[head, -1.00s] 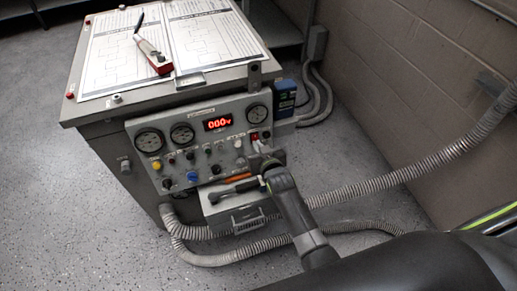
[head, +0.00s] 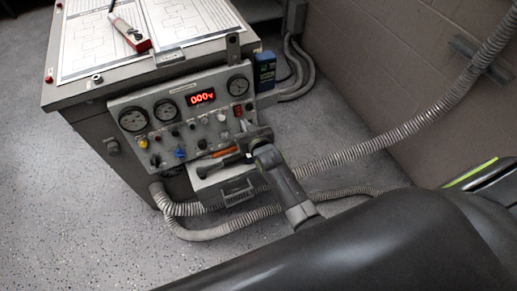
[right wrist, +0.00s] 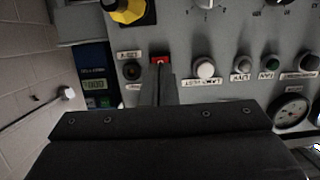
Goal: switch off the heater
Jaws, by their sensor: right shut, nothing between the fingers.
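The grey control panel (head: 190,120) is on the front of a cabinet, with gauges, knobs, small switches and a red display (head: 201,97). A small red switch (head: 238,111) sits at the panel's right side, below the right gauge. In the right wrist view the red switch (right wrist: 159,60) shows straight beyond my fingertips; its label is too small to read, so I cannot tell if it is the heater's. My right gripper (head: 245,132) is shut and empty, its tips (right wrist: 160,76) close to the red switch; contact cannot be told. My left gripper is not in view.
A blue meter (head: 265,70) hangs at the cabinet's right side. A drawer-like tray (head: 222,179) juts out below the panel. Ribbed grey hoses (head: 350,152) run from the cabinet to the wall. Papers and a red-and-white tool (head: 131,34) lie on top.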

